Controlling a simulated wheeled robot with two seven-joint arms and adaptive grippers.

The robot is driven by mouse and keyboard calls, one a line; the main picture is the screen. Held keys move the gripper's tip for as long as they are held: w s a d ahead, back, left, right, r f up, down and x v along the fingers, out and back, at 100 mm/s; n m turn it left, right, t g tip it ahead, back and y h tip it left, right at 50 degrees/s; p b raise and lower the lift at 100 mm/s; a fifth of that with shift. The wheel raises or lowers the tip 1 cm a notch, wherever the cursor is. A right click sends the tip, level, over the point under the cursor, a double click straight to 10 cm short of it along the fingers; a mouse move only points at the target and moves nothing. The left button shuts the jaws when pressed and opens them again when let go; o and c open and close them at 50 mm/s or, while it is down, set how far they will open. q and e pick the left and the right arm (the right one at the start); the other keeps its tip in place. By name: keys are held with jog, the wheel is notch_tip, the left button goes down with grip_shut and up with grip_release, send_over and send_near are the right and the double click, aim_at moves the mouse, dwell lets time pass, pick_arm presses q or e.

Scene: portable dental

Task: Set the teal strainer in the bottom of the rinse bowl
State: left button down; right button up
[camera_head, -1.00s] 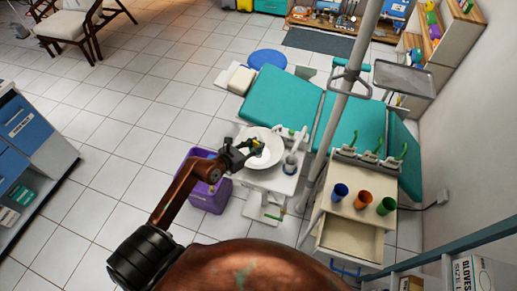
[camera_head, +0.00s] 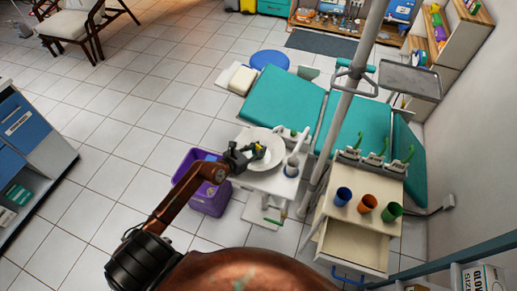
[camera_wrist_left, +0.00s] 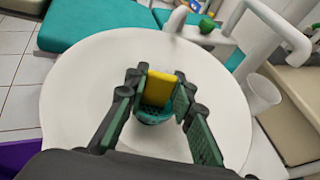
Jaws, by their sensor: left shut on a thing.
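The teal strainer (camera_wrist_left: 153,114) is a small cup with a yellow upright piece (camera_wrist_left: 160,88) on it. My left gripper (camera_wrist_left: 160,92) is shut on it, a finger on either side. The white rinse bowl (camera_wrist_left: 80,100) spreads wide below and around the gripper in the wrist view. In the head view my left gripper (camera_head: 248,157) is over the left part of the rinse bowl (camera_head: 274,162). The strainer is mostly hidden by the fingers there. I cannot tell whether it touches the bowl's bottom. My right gripper is not in view.
A white tap fixture (camera_wrist_left: 215,38) with a green knob and a pale cup (camera_wrist_left: 262,94) stand beside the bowl. A purple bin (camera_head: 207,200) is below left. A drawer cart (camera_head: 355,240) with three coloured cups stands to the right, near the pole (camera_head: 345,125).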

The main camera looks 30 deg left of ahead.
pick_arm(q)
jog(key=shift+f, duration=0.1)
jog(key=shift+f+b, duration=0.3)
jog(key=shift+f, duration=0.2)
jog(key=c, duration=1.7)
grip_release()
jog(key=shift+o, duration=0.2)
jog(key=shift+r, duration=0.1)
jog(key=shift+r, duration=0.25)
jog(key=p+v, duration=0.2)
jog(key=v, duration=1)
jog(key=shift+r+p, duration=0.2)
jog(key=shift+p, duration=0.15)
